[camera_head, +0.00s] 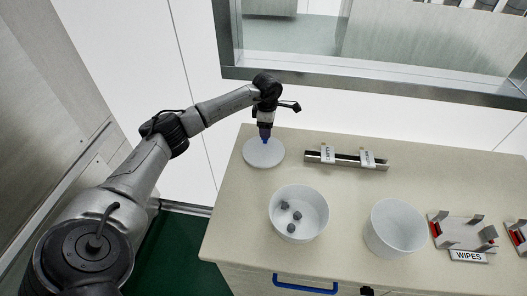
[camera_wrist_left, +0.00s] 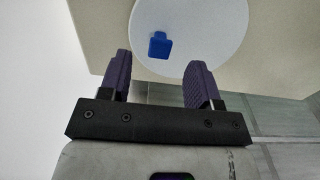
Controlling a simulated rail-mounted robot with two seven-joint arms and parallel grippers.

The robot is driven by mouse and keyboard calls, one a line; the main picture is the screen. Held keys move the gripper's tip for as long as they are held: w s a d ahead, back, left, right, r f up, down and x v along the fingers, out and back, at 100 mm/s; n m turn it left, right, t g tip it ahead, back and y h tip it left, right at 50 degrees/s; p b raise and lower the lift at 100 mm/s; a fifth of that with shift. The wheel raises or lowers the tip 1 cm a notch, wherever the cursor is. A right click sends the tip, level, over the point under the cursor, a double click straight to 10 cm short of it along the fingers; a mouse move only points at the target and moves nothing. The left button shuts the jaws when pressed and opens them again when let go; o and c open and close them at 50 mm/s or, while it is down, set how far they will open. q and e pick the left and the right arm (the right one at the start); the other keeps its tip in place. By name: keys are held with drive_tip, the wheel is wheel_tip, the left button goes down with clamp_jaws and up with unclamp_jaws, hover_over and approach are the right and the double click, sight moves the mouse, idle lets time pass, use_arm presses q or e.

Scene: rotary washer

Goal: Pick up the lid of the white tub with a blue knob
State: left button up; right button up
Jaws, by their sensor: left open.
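The white round lid (camera_head: 263,155) lies flat on the table near its back left corner. Its blue knob is mostly hidden by my gripper in the head view, but the blue knob (camera_wrist_left: 160,45) shows clearly in the left wrist view on the white lid (camera_wrist_left: 205,50). My left gripper (camera_head: 265,137) is above the lid, pointing down. In the wrist view its two purple fingers are apart with nothing between them, and the knob appears beyond the fingertips (camera_wrist_left: 157,75). My right gripper is not in view.
An open white tub (camera_head: 272,214) with several grey lumps stands in front of the lid. Another white tub (camera_head: 395,229) stands to its right. A metal rail with labelled tags (camera_head: 347,161) lies behind. A "WIPES" holder (camera_head: 466,233) is at the right.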

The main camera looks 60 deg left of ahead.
sight(263, 149)
use_arm(q)
drive_tip(key=shift+s+a+f, duration=0.1)
drive_tip(key=shift+s+f, duration=0.05)
drive_tip(key=shift+f, duration=1.2)
drive_tip(key=shift+s+f, duration=0.1)
drive_tip(key=shift+f, duration=1.2)
drive_tip(key=c, duration=1)
